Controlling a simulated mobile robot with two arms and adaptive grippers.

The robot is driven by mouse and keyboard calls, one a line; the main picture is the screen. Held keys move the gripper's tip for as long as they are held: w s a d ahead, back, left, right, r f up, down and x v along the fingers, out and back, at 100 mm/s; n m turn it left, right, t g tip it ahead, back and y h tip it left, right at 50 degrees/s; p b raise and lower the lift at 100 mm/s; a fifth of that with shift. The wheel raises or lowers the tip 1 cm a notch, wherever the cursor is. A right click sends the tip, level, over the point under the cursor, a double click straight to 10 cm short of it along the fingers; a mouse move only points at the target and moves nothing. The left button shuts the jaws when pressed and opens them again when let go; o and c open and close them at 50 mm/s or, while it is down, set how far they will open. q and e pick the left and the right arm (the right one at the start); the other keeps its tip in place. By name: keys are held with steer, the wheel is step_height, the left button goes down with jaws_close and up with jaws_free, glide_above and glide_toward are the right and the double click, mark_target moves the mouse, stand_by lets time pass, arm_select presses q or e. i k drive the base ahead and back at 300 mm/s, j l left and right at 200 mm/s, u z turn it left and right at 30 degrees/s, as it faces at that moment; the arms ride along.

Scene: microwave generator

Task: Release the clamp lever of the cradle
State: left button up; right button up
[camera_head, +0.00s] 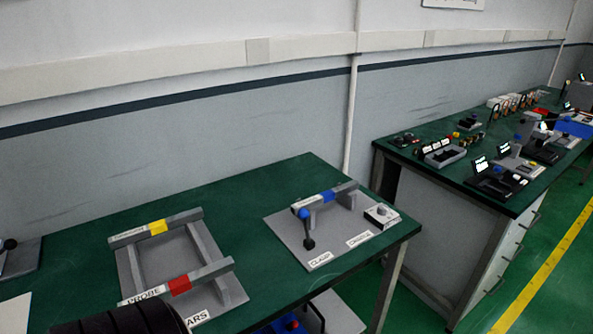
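A cradle with a grey base plate (290,234) lies on the right part of the near green table. A raised grey bar with a blue band (327,196) and a white label runs across it. The clamp lever (307,232) is at the left end of this bar. It has a blue hub and a dark arm hanging down towards the front, ending in a black knob near the plate. A label on the plate reads "CLAMP" (320,260).
A grey frame (131,262) with yellow- and red-banded bars stands left of the cradle. A small box with a knob (382,215) sits at the cradle's right. Beyond a gap, another green bench (405,155) holds several devices. The table between frame and cradle is clear.

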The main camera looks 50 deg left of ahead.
mark_target(303, 213)
steer(key=u, duration=1.45)
steer(key=i+l+u, duration=0.1)
steer(key=u, duration=0.2)
steer(key=i+l+u, duration=0.15)
steer(key=u, duration=0.2)
